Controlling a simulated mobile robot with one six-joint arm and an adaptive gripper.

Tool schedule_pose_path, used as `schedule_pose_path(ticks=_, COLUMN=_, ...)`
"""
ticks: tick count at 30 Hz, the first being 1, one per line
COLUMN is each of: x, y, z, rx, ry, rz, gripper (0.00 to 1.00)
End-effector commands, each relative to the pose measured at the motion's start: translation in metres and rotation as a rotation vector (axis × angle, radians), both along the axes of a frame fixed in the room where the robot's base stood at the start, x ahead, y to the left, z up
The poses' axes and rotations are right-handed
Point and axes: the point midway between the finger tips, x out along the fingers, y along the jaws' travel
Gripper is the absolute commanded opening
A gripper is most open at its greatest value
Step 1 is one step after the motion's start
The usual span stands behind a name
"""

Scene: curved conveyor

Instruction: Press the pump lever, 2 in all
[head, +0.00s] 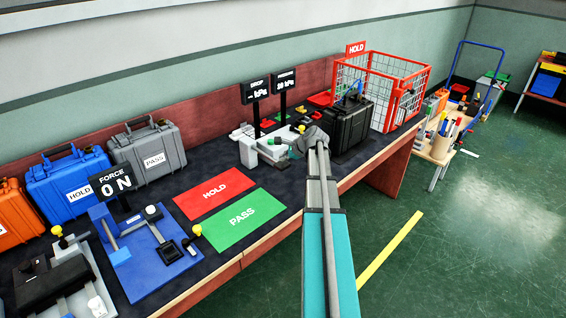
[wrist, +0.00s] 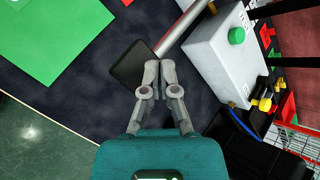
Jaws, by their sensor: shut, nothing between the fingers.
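The pump lever (wrist: 182,28) shows in the wrist view as a pale metal bar ending in a square black pad (wrist: 133,66). It runs beside a light grey pump box (wrist: 225,58) with a green button (wrist: 237,36). My gripper (wrist: 159,68) is shut and empty, its fingertips at the right edge of the pad, overlapping it in view. I cannot tell whether they touch it. In the head view my gripper (head: 309,139) is over the bench at the pump unit (head: 272,151), and the lever is not clear there.
A black case (head: 350,122) stands close right of my gripper, before a red wire HOLD basket (head: 400,85). DROP and PRESSURE displays (head: 284,80) stand behind the pump. Red HOLD and green PASS mats (head: 240,222) lie to the left. A blue force fixture (head: 145,262) stands farther left.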

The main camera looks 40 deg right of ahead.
Motion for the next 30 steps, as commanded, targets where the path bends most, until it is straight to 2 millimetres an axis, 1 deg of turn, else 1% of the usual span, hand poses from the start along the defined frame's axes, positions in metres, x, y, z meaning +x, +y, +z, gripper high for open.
schedule_pose_path(ticks=10, x=0.000, y=0.000, z=0.001, rx=0.000, ry=0.000, rz=0.000, gripper=0.00)
schedule_pose_path(ticks=14, x=0.000, y=0.000, z=0.005, rx=0.000, ry=0.000, rz=0.000, gripper=0.00)
schedule_pose_path(ticks=30, x=0.000, y=0.000, z=0.043, rx=0.000, ry=0.000, rz=0.000, gripper=0.00)
